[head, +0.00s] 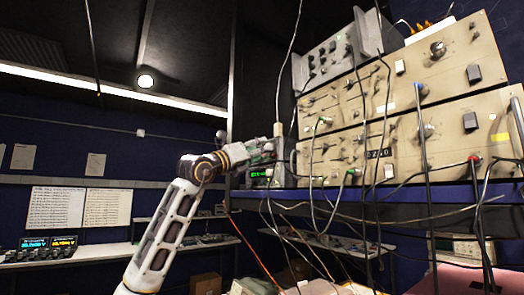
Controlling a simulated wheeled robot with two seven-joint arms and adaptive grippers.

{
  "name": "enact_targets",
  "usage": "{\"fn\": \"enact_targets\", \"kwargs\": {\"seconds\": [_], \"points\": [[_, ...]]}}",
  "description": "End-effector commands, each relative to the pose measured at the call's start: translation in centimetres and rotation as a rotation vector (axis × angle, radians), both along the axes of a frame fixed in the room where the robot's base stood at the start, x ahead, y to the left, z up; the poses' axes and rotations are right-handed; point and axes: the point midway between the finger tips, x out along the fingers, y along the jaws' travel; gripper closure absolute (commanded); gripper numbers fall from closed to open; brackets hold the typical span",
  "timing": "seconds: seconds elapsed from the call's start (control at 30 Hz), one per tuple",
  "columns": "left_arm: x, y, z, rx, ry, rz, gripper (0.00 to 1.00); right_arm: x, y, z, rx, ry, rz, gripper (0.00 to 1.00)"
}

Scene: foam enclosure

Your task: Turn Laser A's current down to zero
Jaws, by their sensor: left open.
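My left arm rises from the lower left, and its gripper (268,153) is at the left end of the instrument shelf. The gripper is small in view and open, with nothing visible between its fingers. Just below it is a small unit with a lit green display (260,173), partly hidden by the gripper. I cannot read its display or make out a current knob, and no "Laser A" label is legible. I cannot tell whether the gripper touches the unit. My right gripper is not in view.
Stacked beige instrument panels (350,124) with knobs and cables stand on the blue-edged shelf (400,197), right of the gripper. Several cables hang before them. A twin-display unit (48,247) sits on the far left bench (105,252). Open space lies left of my arm.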

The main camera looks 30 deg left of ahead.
Motion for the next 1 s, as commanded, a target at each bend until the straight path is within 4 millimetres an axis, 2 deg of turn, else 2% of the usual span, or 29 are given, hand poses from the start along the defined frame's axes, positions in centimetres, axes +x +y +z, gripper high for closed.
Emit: {"fn": "enact_targets", "kwargs": {"seconds": [0.6, 1.0], "points": [[-5.6, 1.2, -2.2, 0.002, 0.0, 0.002, 0.57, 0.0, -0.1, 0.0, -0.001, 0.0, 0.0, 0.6], [-7.9, 1.8, -3.1, 0.0, 0.0, 0.001, 0.57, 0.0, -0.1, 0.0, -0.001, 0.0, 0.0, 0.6]]}}
